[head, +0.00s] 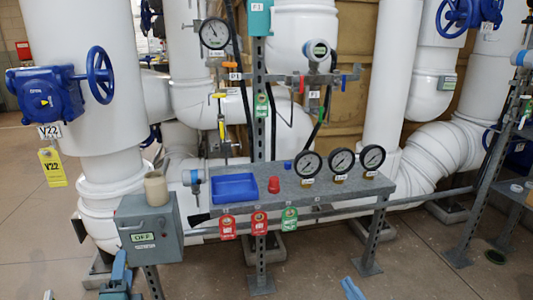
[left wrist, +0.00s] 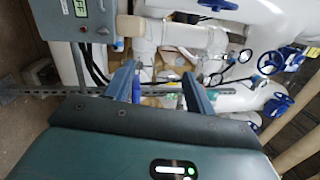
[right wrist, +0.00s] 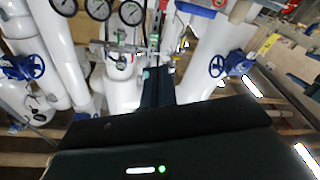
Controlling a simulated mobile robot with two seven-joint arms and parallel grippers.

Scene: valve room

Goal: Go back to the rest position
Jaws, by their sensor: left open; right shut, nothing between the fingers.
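My left gripper (head: 119,281) shows at the bottom left of the head view, in front of the grey control box (head: 165,245). In the left wrist view its two fingers (left wrist: 160,88) stand apart with nothing held between them. My right gripper (head: 351,289) just shows at the bottom edge of the head view, right of centre, low in front of the shelf. In the right wrist view its fingers (right wrist: 158,87) are together and hold nothing. Both grippers look clear of the shelf.
A grey shelf (head: 335,192) carries a blue tray (head: 234,187), a red cap (head: 274,184) and three gauges (head: 341,161). A beige cylinder (head: 156,188) stands on the control box. White pipes (head: 103,80) and blue valve wheels (head: 100,75) lie behind. Open floor (head: 310,275) is in front.

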